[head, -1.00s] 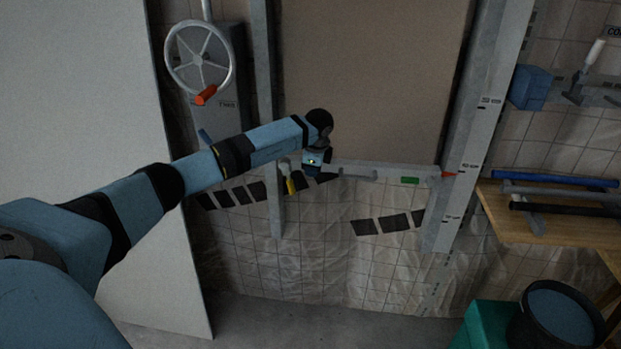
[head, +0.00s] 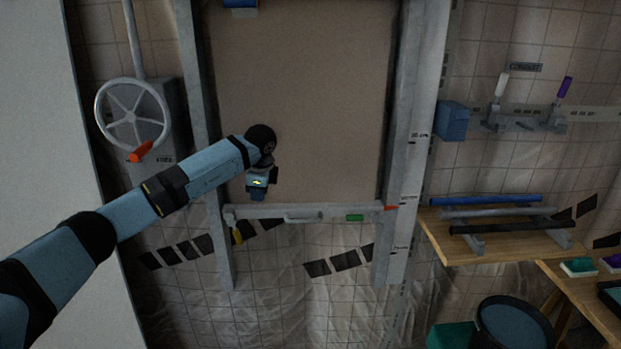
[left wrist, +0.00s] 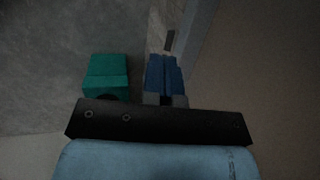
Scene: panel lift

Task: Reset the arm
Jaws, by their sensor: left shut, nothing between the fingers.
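My left arm comes in from the left in the head view. Its gripper (head: 258,192) points down in front of the brown panel (head: 310,110), a little above the panel's grey bottom bar (head: 320,211). In the left wrist view the blue fingers (left wrist: 166,78) are together beyond the black gripper body, with nothing seen between them. I cannot tell how far the gripper is from the panel. My right gripper is in neither view.
The panel sits between two grey posts (head: 408,150). A handwheel (head: 133,114) with an orange knob is at the left. A wooden shelf (head: 455,248) with several bars is at the right. A dark bucket (head: 514,325) and a teal box (head: 452,335) stand at the lower right.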

